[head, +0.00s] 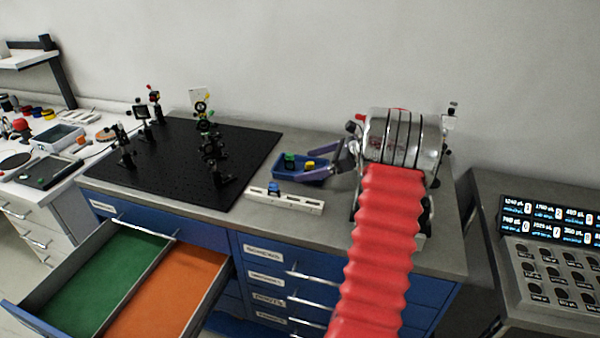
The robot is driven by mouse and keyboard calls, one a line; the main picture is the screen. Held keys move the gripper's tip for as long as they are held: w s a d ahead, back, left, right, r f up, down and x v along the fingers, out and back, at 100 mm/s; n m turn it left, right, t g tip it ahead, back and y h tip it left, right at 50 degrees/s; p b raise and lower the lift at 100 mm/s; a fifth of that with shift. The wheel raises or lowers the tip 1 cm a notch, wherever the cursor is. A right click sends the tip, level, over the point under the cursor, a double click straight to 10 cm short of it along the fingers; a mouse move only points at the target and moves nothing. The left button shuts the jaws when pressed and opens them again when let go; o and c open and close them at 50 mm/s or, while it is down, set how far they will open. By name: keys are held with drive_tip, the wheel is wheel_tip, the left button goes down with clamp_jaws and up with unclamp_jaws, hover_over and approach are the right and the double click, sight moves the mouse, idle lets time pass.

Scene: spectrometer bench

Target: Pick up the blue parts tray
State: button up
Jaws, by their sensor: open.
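The blue parts tray (309,178) sits on the grey bench top, right of the black breadboard. It holds a small green part (290,160) and a small yellow part (309,165). My gripper (318,160) is open at the tray's right side, with its fingers pointing left. One finger reaches over the tray's back right edge and the other is near its right end. Whether either finger touches the tray cannot be told. My arm with its red sleeve comes up from the bottom and hides the bench to the right.
A white strip with a blue knob (286,200) lies just in front of the tray. The black breadboard (160,172) with upright optics fills the left. An open drawer (152,282) with green and orange sections sticks out below. A panel with displays (550,215) stands right.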

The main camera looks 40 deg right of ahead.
drive_tip(key=shift+x, duration=0.9)
drive_tip(key=shift+c, duration=0.4)
drive_tip(key=c, duration=0.9)
drive_tip(key=shift+o, duration=0.2)
drive_tip(key=shift+r, duration=0.15)
wheel_tip(320, 180, up, 10)
